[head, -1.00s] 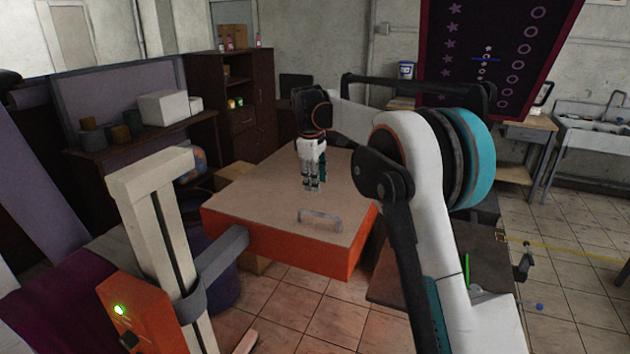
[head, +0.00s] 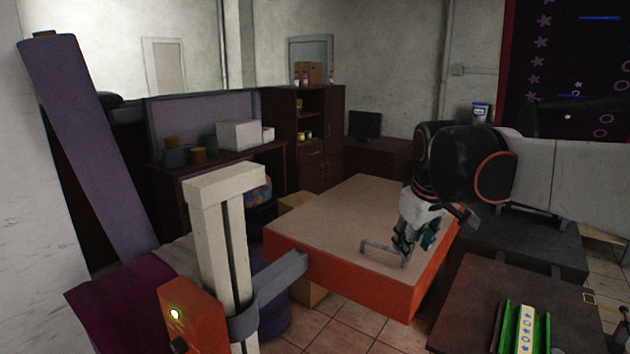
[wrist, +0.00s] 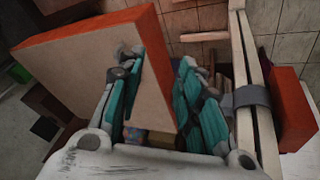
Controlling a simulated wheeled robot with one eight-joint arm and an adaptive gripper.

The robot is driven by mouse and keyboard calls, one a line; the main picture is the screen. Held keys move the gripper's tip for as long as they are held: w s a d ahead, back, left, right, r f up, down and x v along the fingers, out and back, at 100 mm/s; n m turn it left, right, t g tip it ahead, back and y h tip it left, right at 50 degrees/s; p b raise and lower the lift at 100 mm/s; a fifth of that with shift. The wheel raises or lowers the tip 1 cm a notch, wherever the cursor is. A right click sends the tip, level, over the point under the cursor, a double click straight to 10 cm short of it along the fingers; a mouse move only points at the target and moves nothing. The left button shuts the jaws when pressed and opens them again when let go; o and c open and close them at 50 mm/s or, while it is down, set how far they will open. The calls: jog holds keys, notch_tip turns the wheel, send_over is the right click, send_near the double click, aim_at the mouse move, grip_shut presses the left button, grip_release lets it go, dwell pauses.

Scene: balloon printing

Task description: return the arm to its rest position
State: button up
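My arm reaches in from the right side of the head view. My gripper (head: 412,246) hangs over the right front part of the orange box-like press (head: 350,270), near its metal handle (head: 384,252). In the wrist view my gripper (wrist: 158,85) shows its two teal finger pads apart with nothing between them. From the head view I cannot tell whether the fingers touch the press or the handle.
A pale upright post (head: 222,230) with an orange base box (head: 195,318) stands at the left front. A dark table (head: 465,310) with a green-edged strip (head: 527,330) is at the lower right. Shelves (head: 318,150) stand behind.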

jog(key=s+f+m+t+b, duration=0.1)
jog(key=s+f+m+b, duration=0.1)
jog(key=s+f, duration=0.5)
jog(key=s+f+m+t+b, duration=0.1)
jog(key=s+f+m+b, duration=0.1)
jog(key=s+f, duration=0.6)
jog(key=s+m, duration=0.1)
jog(key=s, duration=0.6)
jog(key=shift+s+f+t+y, duration=0.2)
jog(key=shift+s+t+y, duration=0.1)
jog(key=shift+s, duration=0.05)
